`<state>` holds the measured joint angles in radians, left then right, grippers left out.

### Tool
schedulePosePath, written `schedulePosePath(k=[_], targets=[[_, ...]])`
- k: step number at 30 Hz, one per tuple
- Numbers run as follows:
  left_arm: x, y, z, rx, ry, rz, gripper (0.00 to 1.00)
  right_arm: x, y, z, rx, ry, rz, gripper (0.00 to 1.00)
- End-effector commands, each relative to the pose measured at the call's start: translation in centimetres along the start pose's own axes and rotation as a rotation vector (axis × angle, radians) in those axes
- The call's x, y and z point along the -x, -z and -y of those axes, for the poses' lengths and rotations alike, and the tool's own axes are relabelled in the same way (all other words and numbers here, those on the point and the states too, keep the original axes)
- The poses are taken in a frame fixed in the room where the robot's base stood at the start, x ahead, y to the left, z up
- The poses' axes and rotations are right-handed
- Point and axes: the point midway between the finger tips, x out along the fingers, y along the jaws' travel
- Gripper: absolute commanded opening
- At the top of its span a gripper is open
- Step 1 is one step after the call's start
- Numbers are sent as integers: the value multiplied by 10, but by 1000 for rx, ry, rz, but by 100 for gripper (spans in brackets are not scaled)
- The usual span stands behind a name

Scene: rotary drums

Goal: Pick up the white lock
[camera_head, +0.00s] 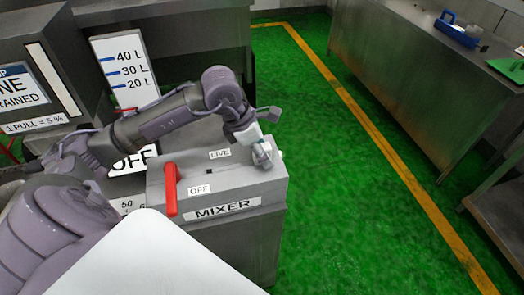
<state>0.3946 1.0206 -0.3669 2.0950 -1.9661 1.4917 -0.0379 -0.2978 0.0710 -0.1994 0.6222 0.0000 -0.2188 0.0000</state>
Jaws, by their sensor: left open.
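My left arm reaches in from the left over a grey box labelled MIXER (236,191). My left gripper (264,157) is at the box's far right corner, pointing down and open. It is small and partly blurred into the box's top. A small pale patch shows beside the fingertips at the box's edge, but I cannot tell whether it is the white lock. I cannot make out the lock clearly anywhere; the gripper may hide it. My right gripper is not in view.
A litre scale board (125,70) stands behind my arm. Green floor between is clear.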

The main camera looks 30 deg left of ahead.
Motion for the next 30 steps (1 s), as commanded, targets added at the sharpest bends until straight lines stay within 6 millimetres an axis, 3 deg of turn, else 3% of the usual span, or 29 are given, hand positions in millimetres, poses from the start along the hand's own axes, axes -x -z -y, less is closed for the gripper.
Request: schedulePosePath(k=[2, 13, 23, 30], targets=[[0, 0, 0, 0, 0, 0, 60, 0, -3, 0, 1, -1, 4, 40], [0, 0, 0, 0, 0, 0, 0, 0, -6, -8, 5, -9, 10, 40], [2, -1, 0, 0, -1, 2, 0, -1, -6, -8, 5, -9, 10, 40], [18, -8, -2, -1, -5, 5, 0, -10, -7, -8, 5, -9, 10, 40]])
